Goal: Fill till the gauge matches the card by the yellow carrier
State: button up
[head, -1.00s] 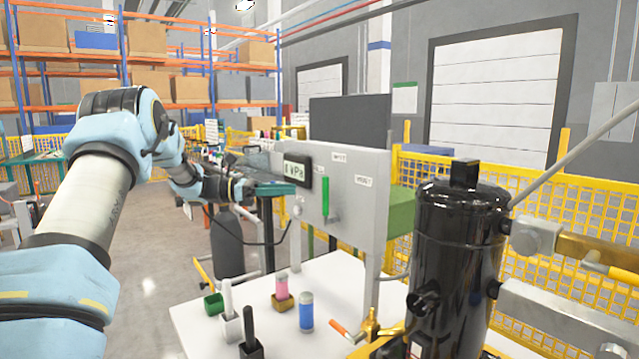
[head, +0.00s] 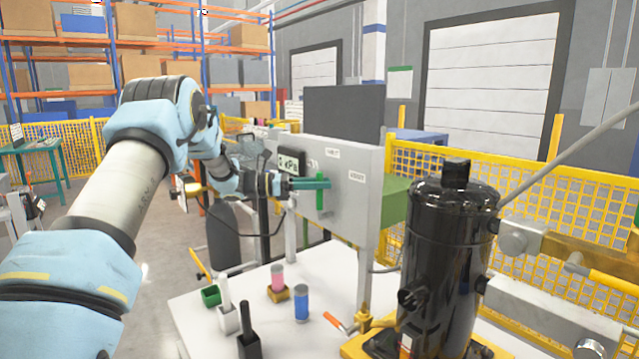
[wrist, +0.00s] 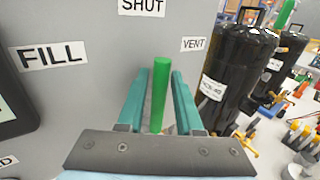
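A green lever (wrist: 160,95) stands upright on the grey panel (head: 345,205), pointing toward the SHUT label (wrist: 143,5). The FILL label (wrist: 52,54) is left of it and the VENT label (wrist: 194,44) right. My gripper (wrist: 160,85) is open, with one teal finger on each side of the lever; it also shows at the panel in the head view (head: 318,184). The gauge display (head: 290,163) shows a kPa reading, its digit too small to read surely. A white card (wrist: 213,88) is on a black tank in the wrist view. I cannot identify the yellow carrier's card.
A black compressor (head: 450,265) stands right of the panel. The white table (head: 330,275) below holds a green holder (head: 211,296), a pink cylinder (head: 277,275) in a yellowish holder, a blue cylinder (head: 301,305), and white and black upright pieces. Yellow mesh fence (head: 520,200) runs behind.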

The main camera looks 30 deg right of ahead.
grip_shut()
dwell(1.4)
